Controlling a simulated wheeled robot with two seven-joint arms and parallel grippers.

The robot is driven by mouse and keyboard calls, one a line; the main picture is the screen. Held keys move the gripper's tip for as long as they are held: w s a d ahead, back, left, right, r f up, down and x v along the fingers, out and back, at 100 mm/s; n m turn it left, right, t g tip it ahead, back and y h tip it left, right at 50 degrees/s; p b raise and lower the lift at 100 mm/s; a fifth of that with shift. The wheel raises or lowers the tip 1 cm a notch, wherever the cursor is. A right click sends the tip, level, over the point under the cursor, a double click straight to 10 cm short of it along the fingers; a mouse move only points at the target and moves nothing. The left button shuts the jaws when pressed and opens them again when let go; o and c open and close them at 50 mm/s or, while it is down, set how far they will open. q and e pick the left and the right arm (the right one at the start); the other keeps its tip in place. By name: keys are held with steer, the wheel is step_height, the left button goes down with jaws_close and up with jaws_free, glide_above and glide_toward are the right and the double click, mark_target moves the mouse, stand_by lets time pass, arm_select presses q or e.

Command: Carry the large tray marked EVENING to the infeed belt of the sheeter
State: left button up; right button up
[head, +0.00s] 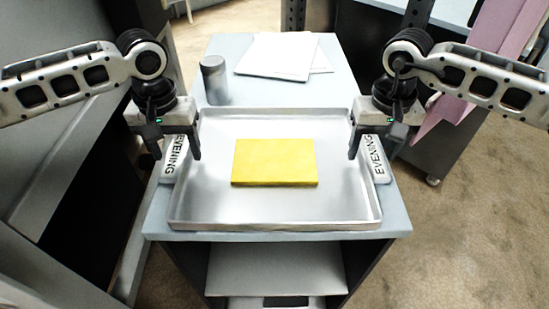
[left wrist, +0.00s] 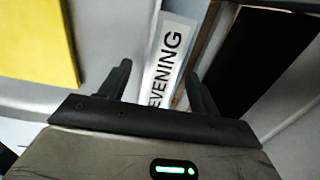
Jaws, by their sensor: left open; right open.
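The large metal tray (head: 215,207) lies flat on a light-topped cart (head: 162,225). Its left and right handles each bear a white EVENING label, the left one (head: 172,160) and the right one (head: 377,160). A yellow slab (head: 275,162) lies in the tray's middle. My left gripper (head: 177,150) is open above the left handle; in the left wrist view the EVENING label (left wrist: 168,55) shows between its fingers (left wrist: 160,85). My right gripper (head: 371,150) is open above the right handle. Whether the fingers touch the handles, I cannot tell.
A grey cylindrical canister (head: 214,80) and white sheets (head: 283,54) are on the cart behind the tray. Pink cloth-like sheets (head: 490,50) hang at the upper right. Grey machinery (head: 75,150) stands close on the left. Floor (head: 470,200) is clear on the right.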

arm_select(q)
jaws_close()
arm_select(e)
jaws_close()
arm_select(q)
steer(key=shift+r, duration=0.2)
arm_select(e)
steer(key=shift+r, duration=0.2)
